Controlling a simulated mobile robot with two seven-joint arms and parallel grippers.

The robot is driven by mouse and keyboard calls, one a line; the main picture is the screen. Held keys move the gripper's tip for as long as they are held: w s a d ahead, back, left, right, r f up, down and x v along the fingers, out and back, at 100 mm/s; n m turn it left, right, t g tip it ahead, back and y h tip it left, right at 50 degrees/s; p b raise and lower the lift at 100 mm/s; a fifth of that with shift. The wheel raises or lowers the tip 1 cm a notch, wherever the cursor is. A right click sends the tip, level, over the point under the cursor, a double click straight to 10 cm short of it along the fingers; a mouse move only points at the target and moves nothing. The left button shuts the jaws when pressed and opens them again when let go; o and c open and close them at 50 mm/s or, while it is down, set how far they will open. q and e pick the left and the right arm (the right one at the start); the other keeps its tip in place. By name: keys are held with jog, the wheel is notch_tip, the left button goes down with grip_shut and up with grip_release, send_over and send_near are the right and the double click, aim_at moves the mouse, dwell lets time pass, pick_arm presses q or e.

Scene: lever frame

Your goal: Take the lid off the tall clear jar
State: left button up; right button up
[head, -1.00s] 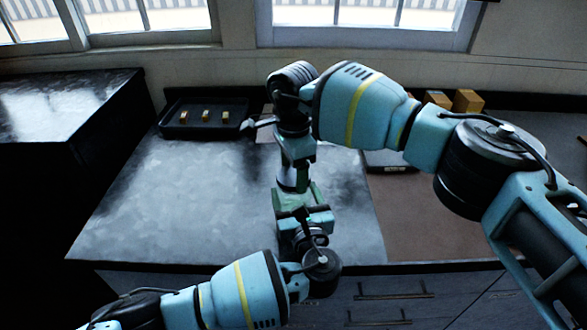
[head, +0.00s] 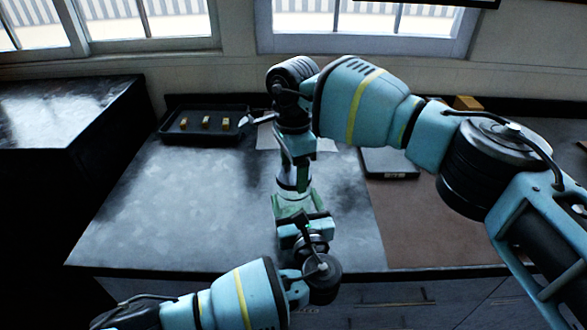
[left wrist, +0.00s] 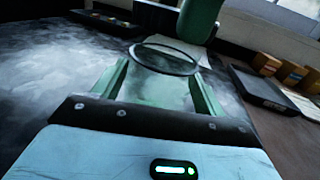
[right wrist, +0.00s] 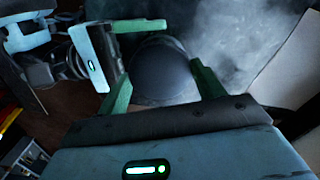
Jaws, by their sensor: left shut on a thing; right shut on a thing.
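The tall clear jar (left wrist: 158,82) stands between the green fingers of my left gripper (left wrist: 163,80), which is shut on its side. Its round rim (left wrist: 165,47) shows with the table visible through it, and no lid sits on it in the left wrist view. My right gripper (right wrist: 163,82) is shut on a dark round lid (right wrist: 160,72), seen between its fingers in the right wrist view. One green right finger (left wrist: 200,16) shows above and beyond the rim. In the head view both grippers meet near the table's middle, and the arms partly hide jar and lid.
A black tray (head: 180,138) with small yellow blocks (head: 205,122) lies at the back left. A flat dark device (head: 390,165) lies to the right, with yellow boxes (left wrist: 290,72) beyond it. White paper lies behind the grippers. The table's left part is clear.

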aim_at(293, 174)
jog(key=shift+r, duration=2)
pick_arm(q)
jog(key=o, duration=2)
jog(key=shift+c, duration=0.2)
jog(key=v, duration=1.2)
jog(key=shift+p, duration=0.35)
pick_arm(e)
notch_tip(293, 174, up, 2)
jog(key=shift+s+r, duration=0.1)
